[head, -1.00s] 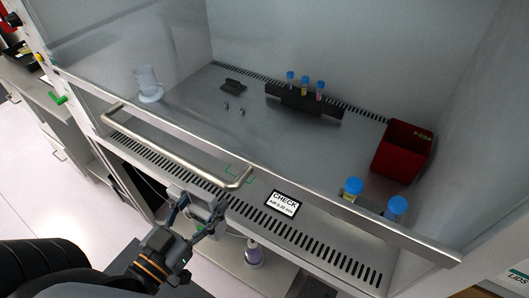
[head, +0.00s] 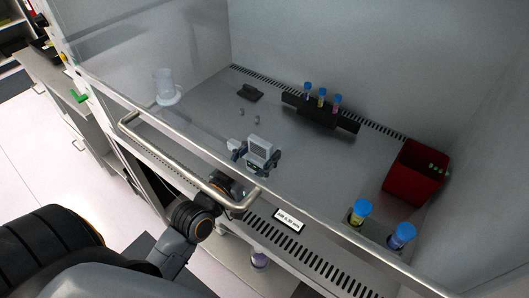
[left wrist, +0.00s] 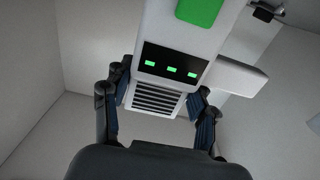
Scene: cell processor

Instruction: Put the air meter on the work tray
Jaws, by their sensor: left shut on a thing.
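The air meter (head: 264,147) is a small light-grey box with a darker face. My left gripper (head: 252,158) is shut on it and holds it inside the cabinet, over the front part of the steel work tray (head: 315,165). I cannot tell whether the meter touches the tray. In the left wrist view, the white air meter (left wrist: 185,30) has a green patch, a black panel with green lights and a vent grille. The two fingers of the left gripper (left wrist: 158,108) flank its grille end. My right gripper is not in view.
A metal handle bar (head: 180,172) and the sash edge cross the front. A black tube rack (head: 322,113) stands at the back, a red bin (head: 413,172) at right, blue-capped bottles (head: 360,212) at front right, a clear vessel (head: 167,88) at left. The middle tray is clear.

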